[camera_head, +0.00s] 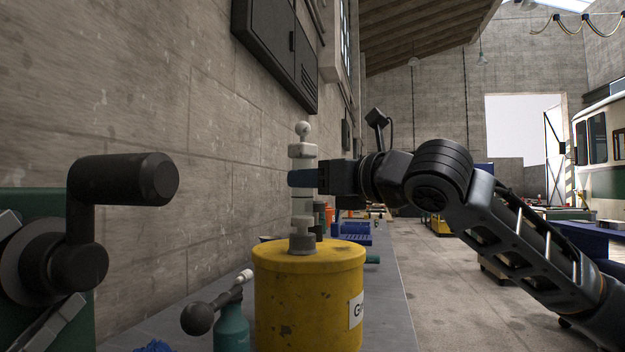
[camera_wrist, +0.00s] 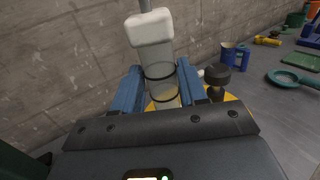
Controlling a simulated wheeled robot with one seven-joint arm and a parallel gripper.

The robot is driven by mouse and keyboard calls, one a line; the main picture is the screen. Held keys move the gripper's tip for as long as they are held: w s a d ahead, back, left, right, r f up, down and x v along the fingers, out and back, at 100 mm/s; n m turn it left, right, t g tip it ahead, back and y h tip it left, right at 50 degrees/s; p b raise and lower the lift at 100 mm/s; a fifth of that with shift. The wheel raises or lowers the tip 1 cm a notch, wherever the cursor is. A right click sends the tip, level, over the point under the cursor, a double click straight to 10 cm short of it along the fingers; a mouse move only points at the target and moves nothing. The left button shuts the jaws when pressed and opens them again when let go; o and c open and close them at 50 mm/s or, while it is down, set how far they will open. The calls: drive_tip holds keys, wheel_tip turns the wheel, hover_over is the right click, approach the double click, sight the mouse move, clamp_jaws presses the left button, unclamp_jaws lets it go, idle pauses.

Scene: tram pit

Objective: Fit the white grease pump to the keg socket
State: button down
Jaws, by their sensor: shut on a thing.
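The white grease pump (camera_head: 303,151) is upright, with a round knob on top and pale collars along its body. My gripper (camera_head: 302,178) is shut on the pump's middle, its blue fingers on either side of the clear barrel in the wrist view (camera_wrist: 161,88). The yellow keg (camera_head: 308,300) stands on the bench directly below. The grey keg socket (camera_head: 302,243) rises from its lid. The pump's lower end is in line above the socket and close to it. I cannot tell whether they touch. In the wrist view the pump and fingers hide most of the keg.
A teal bottle (camera_head: 231,326) with a dark-ended handle stands left of the keg. A green machine with a black crank (camera_head: 122,178) is at near left. The concrete wall (camera_head: 150,80) runs close behind the bench. A blue mug (camera_wrist: 236,57) and a teal ring-shaped tool (camera_wrist: 293,80) lie farther along.

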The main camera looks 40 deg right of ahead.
drive_tip(key=shift+f+b, duration=0.6)
drive_tip(key=shift+f, duration=0.1)
drive_tip(key=c, duration=0.5)
unclamp_jaws()
drive_tip(key=shift+s+d, duration=0.15)
drive_tip(key=shift+s, duration=3.75)
